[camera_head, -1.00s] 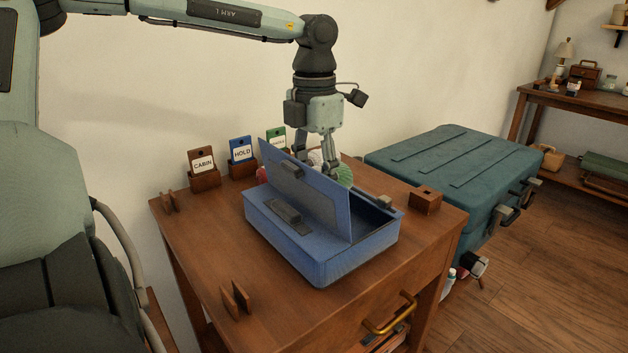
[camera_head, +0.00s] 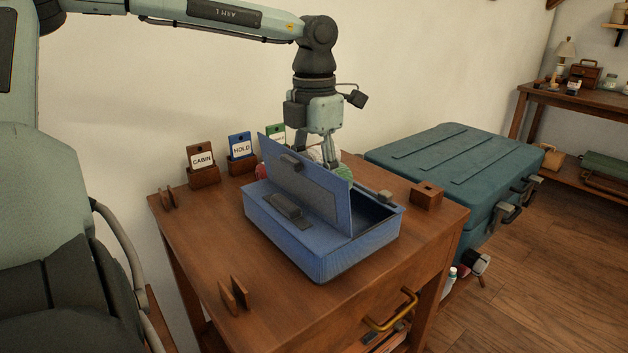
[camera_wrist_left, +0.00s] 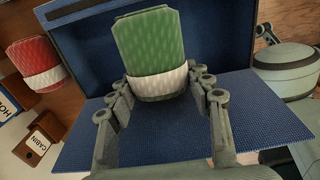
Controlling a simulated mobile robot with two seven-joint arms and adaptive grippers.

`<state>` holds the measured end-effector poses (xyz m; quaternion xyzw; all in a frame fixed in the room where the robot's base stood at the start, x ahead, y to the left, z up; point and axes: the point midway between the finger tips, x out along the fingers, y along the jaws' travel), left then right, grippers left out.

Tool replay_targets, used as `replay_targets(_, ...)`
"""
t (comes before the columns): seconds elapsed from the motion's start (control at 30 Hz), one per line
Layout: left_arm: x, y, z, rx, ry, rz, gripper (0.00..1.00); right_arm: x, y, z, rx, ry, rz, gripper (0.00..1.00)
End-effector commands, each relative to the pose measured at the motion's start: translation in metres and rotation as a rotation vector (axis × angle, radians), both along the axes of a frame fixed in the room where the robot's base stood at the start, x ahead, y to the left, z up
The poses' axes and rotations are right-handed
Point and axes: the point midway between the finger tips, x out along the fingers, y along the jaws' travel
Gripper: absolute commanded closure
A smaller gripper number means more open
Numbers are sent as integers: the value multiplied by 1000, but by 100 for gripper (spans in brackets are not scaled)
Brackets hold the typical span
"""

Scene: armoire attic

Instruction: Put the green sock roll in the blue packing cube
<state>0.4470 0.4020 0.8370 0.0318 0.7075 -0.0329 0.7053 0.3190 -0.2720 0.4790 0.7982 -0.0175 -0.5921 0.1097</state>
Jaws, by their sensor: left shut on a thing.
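My left gripper (camera_head: 328,160) is shut on the green sock roll (camera_wrist_left: 150,45), which has a white band near the fingers. In the head view the roll (camera_head: 344,172) shows only partly behind the raised lid of the blue packing cube (camera_head: 345,255). The cube stands on the wooden stand with its lid (camera_head: 310,185) tilted up. In the left wrist view the roll overlaps the cube's blue interior (camera_wrist_left: 90,45). I cannot tell whether the roll touches the cube. My right gripper is not in view.
A red sock roll (camera_wrist_left: 35,62) with a white band lies beside the cube. Tags in wooden holders, CABIN (camera_head: 202,160) and HOLD (camera_head: 241,150), stand at the back left. A teal suitcase (camera_head: 450,165) is right of the wooden stand (camera_head: 200,240). The stand's front left is mostly clear.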

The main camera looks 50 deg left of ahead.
Motion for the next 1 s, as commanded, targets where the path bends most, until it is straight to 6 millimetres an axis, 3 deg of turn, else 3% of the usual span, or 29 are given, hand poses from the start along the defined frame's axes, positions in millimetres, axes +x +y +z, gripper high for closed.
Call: replay_targets(1.0,0,0,-27,1,1,0,78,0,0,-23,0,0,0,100)
